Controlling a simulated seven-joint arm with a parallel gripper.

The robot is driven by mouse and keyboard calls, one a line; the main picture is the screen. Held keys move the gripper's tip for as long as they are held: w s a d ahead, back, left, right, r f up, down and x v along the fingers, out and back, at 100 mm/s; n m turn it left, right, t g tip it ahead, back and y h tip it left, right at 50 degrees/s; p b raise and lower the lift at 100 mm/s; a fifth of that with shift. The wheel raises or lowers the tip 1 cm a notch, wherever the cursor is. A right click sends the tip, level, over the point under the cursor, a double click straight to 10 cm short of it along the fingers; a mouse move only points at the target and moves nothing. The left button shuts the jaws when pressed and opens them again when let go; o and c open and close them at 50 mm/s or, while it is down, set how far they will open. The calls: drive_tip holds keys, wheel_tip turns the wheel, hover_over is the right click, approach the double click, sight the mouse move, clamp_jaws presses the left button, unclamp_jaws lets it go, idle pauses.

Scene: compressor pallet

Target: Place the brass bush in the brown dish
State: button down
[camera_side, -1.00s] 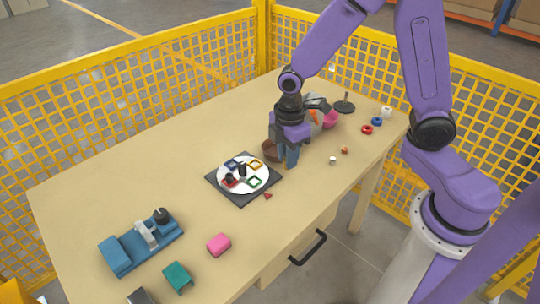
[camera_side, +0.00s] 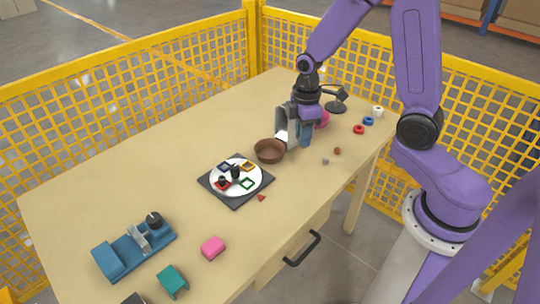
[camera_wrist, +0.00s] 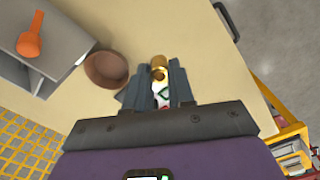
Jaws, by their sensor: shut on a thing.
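My gripper (camera_side: 296,142) is shut on the brass bush (camera_wrist: 158,70), a small gold ring with a hole, which shows between the fingertips in the wrist view. The fingers hide the bush in the side view. The brown dish (camera_side: 270,152) is a round open bowl on the table, just left of my gripper. It also shows in the wrist view (camera_wrist: 106,70), left of the fingers and apart from them. Its visible inside looks empty.
A dark square board (camera_side: 236,202) with a white disc and coloured frames lies left of the dish. A grey box (camera_wrist: 62,62) with an orange object is beside the dish. Small rings (camera_side: 359,129) lie to the right. A pink block (camera_side: 212,248) and blue fixture (camera_side: 133,250) are nearer the front.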

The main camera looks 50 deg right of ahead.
drive_tip(key=w+d+f, duration=0.1)
drive_tip(key=w+f, duration=0.2)
drive_tip(key=w, duration=0.1)
drive_tip(key=w+f, duration=0.3)
drive_tip(key=w, duration=0.2)
drive_tip(key=w+d+f, duration=0.1)
drive_tip(key=w+f, duration=0.2)
drive_tip(key=w, duration=0.1)
drive_tip(key=shift+w+d+f, duration=0.15)
drive_tip(key=shift+w+d, duration=0.1)
drive_tip(key=shift+d, duration=0.05)
drive_tip(key=shift+w+f, duration=0.25)
drive_tip(key=shift+f, duration=0.05)
drive_tip(key=shift+w+f, duration=0.1)
drive_tip(key=shift+f, duration=1.55)
drive_tip(key=shift+f, duration=0.1)
drive_tip(key=c, duration=1)
unclamp_jaws()
